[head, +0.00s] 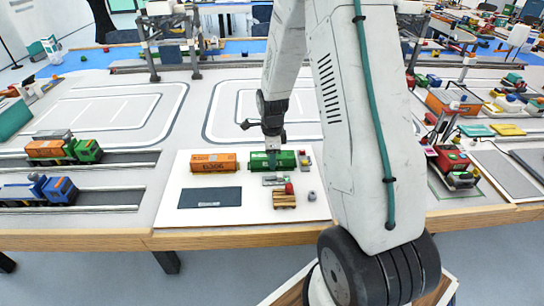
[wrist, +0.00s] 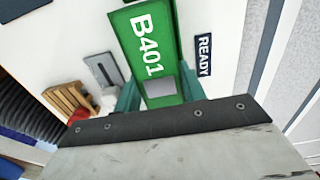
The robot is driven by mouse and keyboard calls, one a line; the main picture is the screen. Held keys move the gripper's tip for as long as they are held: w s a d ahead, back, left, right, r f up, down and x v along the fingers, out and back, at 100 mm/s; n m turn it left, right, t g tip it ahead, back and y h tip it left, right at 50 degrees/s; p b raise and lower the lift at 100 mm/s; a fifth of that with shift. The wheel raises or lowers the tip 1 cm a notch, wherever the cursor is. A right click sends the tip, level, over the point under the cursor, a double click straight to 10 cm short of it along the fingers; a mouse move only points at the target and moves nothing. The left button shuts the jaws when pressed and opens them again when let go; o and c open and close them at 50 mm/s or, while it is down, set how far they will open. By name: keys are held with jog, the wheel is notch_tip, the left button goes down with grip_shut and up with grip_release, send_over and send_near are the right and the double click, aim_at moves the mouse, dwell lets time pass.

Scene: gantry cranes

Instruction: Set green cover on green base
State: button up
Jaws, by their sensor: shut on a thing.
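A green block marked B401 (wrist: 147,40), which looks like the green cover, is between the two teal fingers of my gripper (wrist: 157,92) in the wrist view. In the head view my gripper (head: 272,150) points down onto this long green block (head: 288,160) on the white board. My gripper is shut on it. A small grey square shows on its top near the fingers. I cannot tell whether the green base is under it, or whether the block is lifted off the board.
An orange block (head: 213,162) lies just left on the white board (head: 240,215), with a dark blue plate (head: 209,198) in front. A wooden crate (head: 284,201), a red piece (head: 289,188) and a grey plate (wrist: 102,70) are close by.

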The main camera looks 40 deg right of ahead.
jog(key=shift+f, duration=0.15)
jog(key=o, duration=1.1)
jog(key=shift+c, duration=0.2)
